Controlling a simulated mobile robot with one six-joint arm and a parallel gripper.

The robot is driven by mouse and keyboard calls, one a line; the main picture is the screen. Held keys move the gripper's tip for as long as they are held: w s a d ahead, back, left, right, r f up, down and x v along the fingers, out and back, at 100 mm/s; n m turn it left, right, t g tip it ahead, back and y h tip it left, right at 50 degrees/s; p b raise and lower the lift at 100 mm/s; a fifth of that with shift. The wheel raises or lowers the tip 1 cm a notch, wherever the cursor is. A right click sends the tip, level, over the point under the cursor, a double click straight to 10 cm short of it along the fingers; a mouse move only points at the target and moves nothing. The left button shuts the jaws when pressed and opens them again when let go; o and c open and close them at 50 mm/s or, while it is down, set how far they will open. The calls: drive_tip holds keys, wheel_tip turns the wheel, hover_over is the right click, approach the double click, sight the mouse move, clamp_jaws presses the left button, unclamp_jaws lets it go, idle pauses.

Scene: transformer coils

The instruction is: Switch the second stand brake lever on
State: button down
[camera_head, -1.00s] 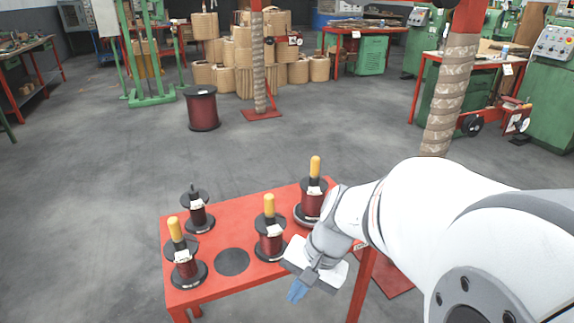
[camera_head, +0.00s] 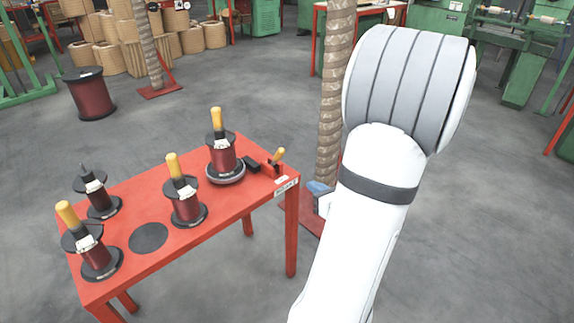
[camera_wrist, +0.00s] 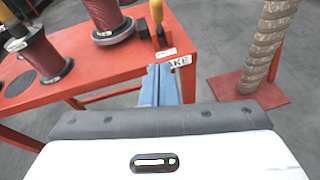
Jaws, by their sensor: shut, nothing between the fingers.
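A small brake lever with a yellow handle (camera_head: 278,156) stands at the right end of the red table (camera_head: 128,268); the handle tilts to the right in the head view. A "BRAKE" label (camera_head: 286,187) is on the table edge below it. In the wrist view the yellow handle (camera_wrist: 158,14) is beyond the fingertips, with the label (camera_wrist: 180,62) partly covered by them. A dark red coil (camera_head: 222,155) sits on a round grey stand (camera_head: 228,177) beside the lever. My gripper (camera_wrist: 162,70) has its blue fingers shut and empty, apart from the lever; it is partly hidden behind my arm in the head view (camera_head: 319,188).
Other coils (camera_head: 186,205) and a bare black disc (camera_head: 148,238) are on the table. A wrapped post (camera_head: 333,90) on a red base rises behind my gripper. A large spool (camera_head: 90,97) stands on the floor. Floor in front of the table is clear.

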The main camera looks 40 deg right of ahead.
drive_tip(key=p, duration=0.1)
approach(277, 159)
wheel_tip(277, 159, down, 4)
drive_tip(key=shift+w+d+r, duration=0.15)
drive_tip(key=shift+w+r, duration=0.25)
drive_tip(key=shift+w, duration=0.45)
drive_tip(key=shift+w+d+r, duration=0.2)
drive_tip(key=shift+w+r, duration=0.2)
drive_tip(key=shift+w, duration=0.45)
drive_tip(key=shift+w+d+r, duration=0.15)
drive_tip(key=shift+w+r, duration=0.25)
drive_tip(key=shift+w, duration=0.45)
